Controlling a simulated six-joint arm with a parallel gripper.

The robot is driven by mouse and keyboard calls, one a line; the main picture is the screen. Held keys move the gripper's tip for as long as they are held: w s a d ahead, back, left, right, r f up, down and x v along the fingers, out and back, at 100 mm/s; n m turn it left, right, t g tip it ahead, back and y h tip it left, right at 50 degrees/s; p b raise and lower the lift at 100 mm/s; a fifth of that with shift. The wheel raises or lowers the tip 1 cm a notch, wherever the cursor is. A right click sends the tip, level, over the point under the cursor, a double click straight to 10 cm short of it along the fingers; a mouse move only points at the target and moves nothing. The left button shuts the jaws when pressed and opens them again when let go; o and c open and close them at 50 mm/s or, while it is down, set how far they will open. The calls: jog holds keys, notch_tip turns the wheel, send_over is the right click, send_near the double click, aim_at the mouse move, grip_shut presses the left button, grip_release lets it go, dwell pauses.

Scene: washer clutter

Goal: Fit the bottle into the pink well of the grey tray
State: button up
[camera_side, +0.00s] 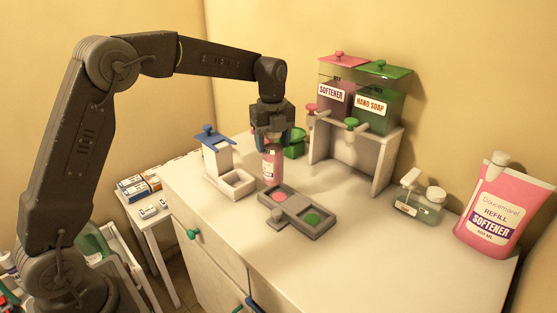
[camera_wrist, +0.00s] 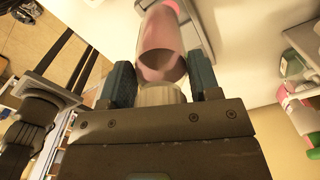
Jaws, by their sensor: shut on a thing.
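A pink bottle (camera_side: 271,168) with a label hangs upright below my gripper (camera_side: 270,140). My gripper is shut on it near its top, and the bottle is just behind the grey tray (camera_side: 290,209). In the wrist view the bottle (camera_wrist: 162,48) sits between the two dark fingers of my gripper (camera_wrist: 162,88). The grey tray lies on the white counter with a pink well (camera_side: 279,197) at its left and a green well (camera_side: 312,219) at its right. Whether the bottle's base touches the counter is hard to tell.
A white stand with a blue top (camera_side: 212,140) is left of the bottle. A green cup (camera_side: 295,143) is behind it. Softener (camera_side: 334,108) and hand soap (camera_side: 378,112) dispensers stand at the back. A pink refill pouch (camera_side: 499,213) and clear bottle (camera_side: 425,206) are right. The front counter is clear.

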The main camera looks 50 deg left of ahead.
aim_at(279, 159)
jog(key=shift+w+d+f, duration=0.4)
jog(key=shift+d+f, duration=0.05)
jog(key=shift+d, duration=0.2)
jog(key=shift+f, duration=2)
jog(key=shift+f, duration=0.2)
jog(key=o, duration=1.4)
jog(key=shift+c, duration=0.2)
notch_tip(279, 159, up, 12)
jog(key=shift+r, duration=0.25)
